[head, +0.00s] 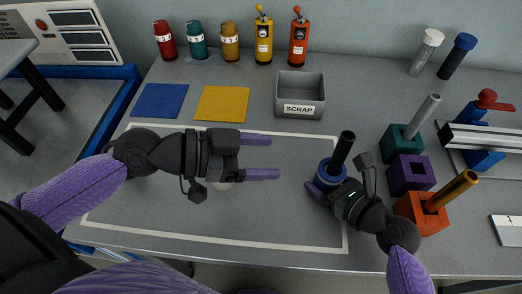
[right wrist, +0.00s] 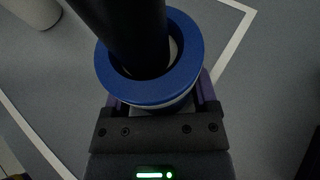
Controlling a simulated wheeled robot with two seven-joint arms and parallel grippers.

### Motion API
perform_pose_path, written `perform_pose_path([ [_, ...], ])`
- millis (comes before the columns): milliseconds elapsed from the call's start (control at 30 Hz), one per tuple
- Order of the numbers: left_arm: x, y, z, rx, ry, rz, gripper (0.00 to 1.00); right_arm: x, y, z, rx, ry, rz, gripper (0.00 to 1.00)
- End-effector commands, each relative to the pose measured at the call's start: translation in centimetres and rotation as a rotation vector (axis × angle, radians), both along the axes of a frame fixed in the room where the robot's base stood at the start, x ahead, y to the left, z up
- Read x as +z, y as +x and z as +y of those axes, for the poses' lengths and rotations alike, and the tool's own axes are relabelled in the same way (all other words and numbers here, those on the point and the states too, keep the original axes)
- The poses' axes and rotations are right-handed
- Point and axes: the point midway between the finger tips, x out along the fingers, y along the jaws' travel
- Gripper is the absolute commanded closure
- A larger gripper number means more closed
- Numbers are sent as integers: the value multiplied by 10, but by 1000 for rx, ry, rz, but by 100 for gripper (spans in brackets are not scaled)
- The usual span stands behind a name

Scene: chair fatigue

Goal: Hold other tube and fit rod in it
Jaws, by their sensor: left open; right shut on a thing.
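My right gripper (head: 328,186) is shut on a tube with a blue collar (head: 325,170), low over the right part of the white-outlined area. A black rod (head: 346,145) stands up out of this tube, slightly tilted. In the right wrist view the black rod (right wrist: 125,30) passes into the blue collar (right wrist: 187,75), with a gap on one side; its lower end is hidden. My left gripper (head: 272,157) is open and empty, over the middle of the outlined area.
A teal block (head: 392,144) with a silver rod, a purple block (head: 409,174) with an empty hole and an orange block (head: 421,219) with an orange rod stand close right of my right gripper. A grey SCRAP bin (head: 300,92) is behind. The outlined area's front is clear.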

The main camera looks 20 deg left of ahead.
Motion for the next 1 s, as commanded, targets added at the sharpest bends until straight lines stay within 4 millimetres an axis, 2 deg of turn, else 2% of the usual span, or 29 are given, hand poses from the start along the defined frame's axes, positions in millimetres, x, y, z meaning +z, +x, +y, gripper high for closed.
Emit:
perform_pose_path([
  [100,0,0,0,0,-1,-1,27,0,0,0,0,1,-1,87],
  [133,0,0,0,0,-1,-1,27,0,0,0,0,1,-1,21],
  [233,0,0,0,1,-1,-1,27,0,0,0,0,1,-1,0],
  [433,0,0,0,1,-1,-1,27,0,0,0,0,1,-1,0],
  [533,0,0,0,1,-1,-1,27,3,-4,-7,-1,1,0,0],
  [800,0,0,0,1,-1,-1,27,30,-43,-63,-1,-4,1,0],
  [1000,0,0,0,1,-1,-1,27,44,-60,-88,0,-2,1,0],
])
